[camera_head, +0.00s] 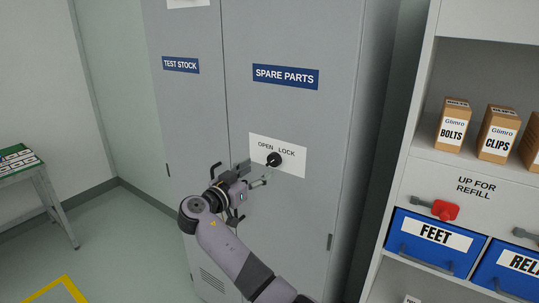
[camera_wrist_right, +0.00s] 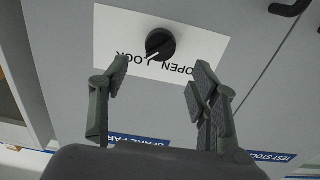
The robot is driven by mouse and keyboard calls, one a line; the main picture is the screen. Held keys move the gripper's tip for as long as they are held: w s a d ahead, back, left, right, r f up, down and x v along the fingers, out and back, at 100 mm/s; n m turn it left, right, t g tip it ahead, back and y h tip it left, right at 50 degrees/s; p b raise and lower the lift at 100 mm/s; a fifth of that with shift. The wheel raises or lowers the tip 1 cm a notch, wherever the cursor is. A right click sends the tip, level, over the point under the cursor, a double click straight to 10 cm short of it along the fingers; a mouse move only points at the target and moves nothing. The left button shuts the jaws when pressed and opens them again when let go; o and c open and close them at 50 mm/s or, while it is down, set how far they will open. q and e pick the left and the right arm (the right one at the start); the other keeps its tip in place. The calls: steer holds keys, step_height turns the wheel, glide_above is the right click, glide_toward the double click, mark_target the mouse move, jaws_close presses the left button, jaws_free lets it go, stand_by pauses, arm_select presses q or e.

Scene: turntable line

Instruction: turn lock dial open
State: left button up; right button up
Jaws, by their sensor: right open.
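The black lock dial (camera_head: 274,159) sits on a white plate (camera_head: 291,167) marked OPEN and LOCK, on the grey cabinet door under the SPARE PARTS sign. The dial also shows in the right wrist view (camera_wrist_right: 160,42), where the plate is upside down. There, a white mark on the dial points down-left, to the side of the word LOCK. My right gripper (camera_head: 253,174) is open and empty, just in front of the plate, at the dial's lower left. In the wrist view its fingers (camera_wrist_right: 160,76) are spread wide, short of the dial and apart from it. My left gripper is out of view.
A shelf unit at right holds small boxes (camera_head: 452,125), blue bins (camera_head: 432,240) and a red-knobbed lever (camera_head: 444,210). A small table (camera_head: 40,177) stands far left. The floor on the left (camera_head: 120,245) is mostly clear, with a yellow marking.

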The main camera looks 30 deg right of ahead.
mark_target(270, 162)
steer(key=p+x, duration=0.2)
steer(key=x, duration=0.4)
steer(key=shift+r, duration=0.15)
steer(key=shift+w+d, duration=0.2)
steer(key=shift+d, duration=0.25)
steer(key=shift+c, duration=0.5)
steer(key=c, duration=1)
